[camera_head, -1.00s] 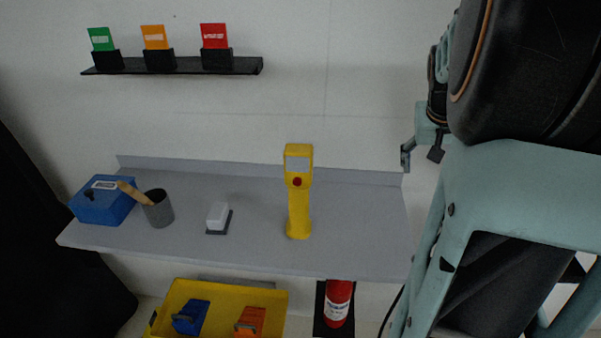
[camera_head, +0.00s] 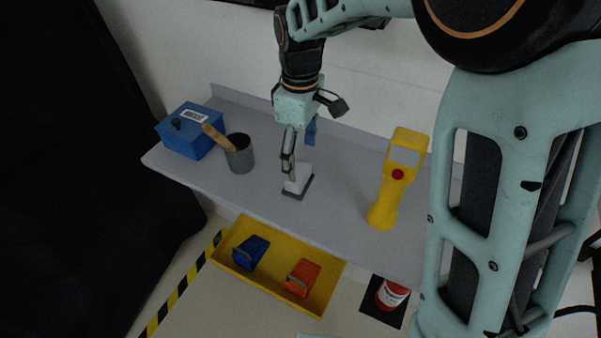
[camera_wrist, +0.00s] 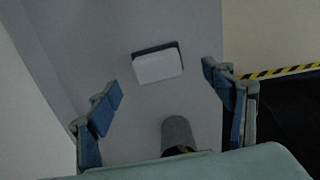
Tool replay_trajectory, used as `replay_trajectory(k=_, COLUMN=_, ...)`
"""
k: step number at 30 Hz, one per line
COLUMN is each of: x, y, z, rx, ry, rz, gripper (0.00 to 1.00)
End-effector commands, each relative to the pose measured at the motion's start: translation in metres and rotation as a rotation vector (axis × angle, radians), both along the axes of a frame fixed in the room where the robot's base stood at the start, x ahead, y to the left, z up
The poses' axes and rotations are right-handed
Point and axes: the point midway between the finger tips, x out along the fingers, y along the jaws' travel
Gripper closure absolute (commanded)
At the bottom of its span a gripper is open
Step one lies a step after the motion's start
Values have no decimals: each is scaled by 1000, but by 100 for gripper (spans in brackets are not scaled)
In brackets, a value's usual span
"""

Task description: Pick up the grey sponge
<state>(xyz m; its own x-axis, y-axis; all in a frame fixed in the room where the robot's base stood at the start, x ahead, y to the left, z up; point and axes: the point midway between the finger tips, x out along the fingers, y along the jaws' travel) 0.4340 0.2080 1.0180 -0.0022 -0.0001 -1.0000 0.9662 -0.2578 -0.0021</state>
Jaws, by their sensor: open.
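A small pale grey-white block with a dark grey underside, the only sponge-like thing in view and so the likely grey sponge (camera_head: 299,180), lies on the grey shelf (camera_head: 345,205). My gripper (camera_head: 299,148) is above it and pointing down, and one finger hides part of the block in the head view. In the wrist view the sponge (camera_wrist: 158,67) shows whole, ahead of and between the spread blue-padded fingers of my gripper (camera_wrist: 162,84). The fingers are open and empty, and do not appear to touch it.
A grey cup (camera_head: 240,158) with a wooden-handled tool and a blue box (camera_head: 189,131) stand left of the sponge. Below are a yellow bin (camera_head: 241,277) and a red extinguisher (camera_head: 391,295).

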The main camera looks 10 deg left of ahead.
Motion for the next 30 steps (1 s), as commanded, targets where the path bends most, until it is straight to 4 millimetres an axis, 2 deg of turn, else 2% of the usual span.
replay_trajectory(k=3, x=0, y=0, z=-17, rx=-1, ry=1, rz=-1, gripper=25)
replay_trajectory(k=8, x=1, y=0, z=-27, rx=0, ry=0, rz=-3, gripper=25)
replay_trajectory(k=18, x=6, y=5, z=-71, rx=-1, ry=0, rz=-4, gripper=25)
replay_trajectory(k=27, x=7, y=5, z=-76, rx=0, ry=-3, rz=-5, gripper=25)
replay_trajectory(k=30, x=7, y=5, z=-76, rx=0, ry=-3, rz=-5, gripper=36)
